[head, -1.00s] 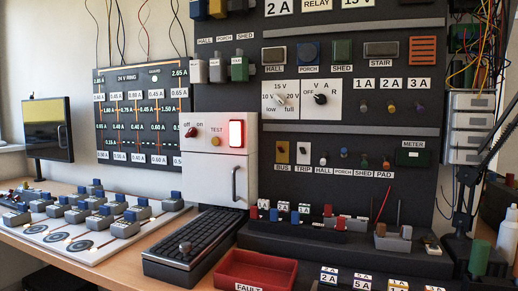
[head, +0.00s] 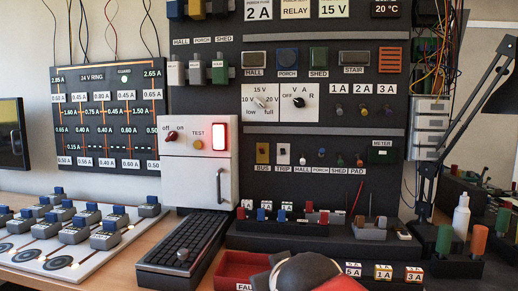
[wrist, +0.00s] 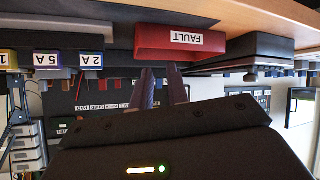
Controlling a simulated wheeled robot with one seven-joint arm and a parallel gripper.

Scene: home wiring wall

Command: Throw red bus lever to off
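The wrist picture is upside down, and the lever is not clear there.
The red FAULT tray (head: 232,268) is at the front of the bench, partly behind my arm. A black keyboard-like block (head: 184,243) is below the white box, whose door has a grey handle (head: 219,186). Fuse blocks (head: 383,271) stand at right. Space before the lever looks clear.

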